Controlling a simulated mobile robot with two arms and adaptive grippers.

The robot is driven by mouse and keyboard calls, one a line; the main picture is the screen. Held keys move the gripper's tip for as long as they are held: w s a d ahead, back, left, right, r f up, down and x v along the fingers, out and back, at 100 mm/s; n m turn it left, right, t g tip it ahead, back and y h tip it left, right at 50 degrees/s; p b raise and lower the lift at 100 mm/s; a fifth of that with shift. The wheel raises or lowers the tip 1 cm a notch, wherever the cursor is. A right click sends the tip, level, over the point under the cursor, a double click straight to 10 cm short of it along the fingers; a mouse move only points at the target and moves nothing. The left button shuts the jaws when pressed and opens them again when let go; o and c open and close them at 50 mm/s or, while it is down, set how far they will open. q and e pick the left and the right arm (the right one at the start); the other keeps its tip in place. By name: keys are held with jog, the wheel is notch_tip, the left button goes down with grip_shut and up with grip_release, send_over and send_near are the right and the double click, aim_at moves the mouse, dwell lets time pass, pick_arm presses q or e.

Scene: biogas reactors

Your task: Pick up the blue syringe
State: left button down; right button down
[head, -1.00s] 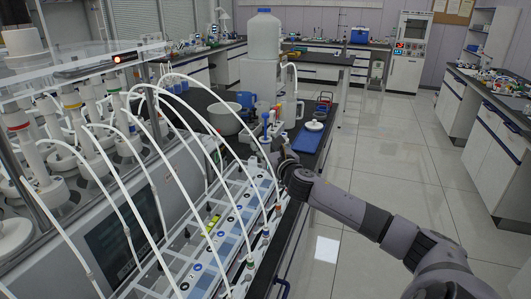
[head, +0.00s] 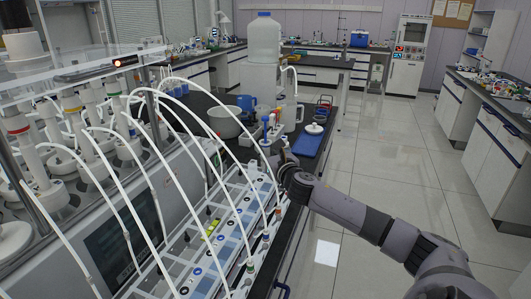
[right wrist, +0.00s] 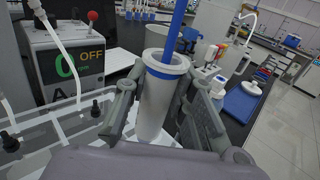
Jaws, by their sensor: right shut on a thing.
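The blue syringe (right wrist: 163,95) shows in the right wrist view as an upright, slightly tilted white barrel with a blue rim and a blue rod rising from its top. The two fingers of my right gripper (right wrist: 163,110) stand on either side of the barrel and are shut on it. In the head view my right gripper (head: 280,160) is beside the near edge of the dark bench, at the far end of the tube rack. My left gripper is not in view.
White hoses arch over the clear rack (head: 210,240) on the left. A large water container (head: 263,38), a grey-white bowl (head: 223,121) and a blue tray (head: 308,143) stand beyond the gripper. The wrist view shows a display box (right wrist: 75,65) reading OFF. The floor on the right is clear.

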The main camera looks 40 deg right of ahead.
notch_tip(320, 180, up, 20)
jog(key=p, duration=0.3)
jog(key=shift+p, duration=0.35)
jog(key=shift+r, duration=0.1)
jog(key=shift+r+p, duration=1.4)
jog(key=shift+p, duration=0.7)
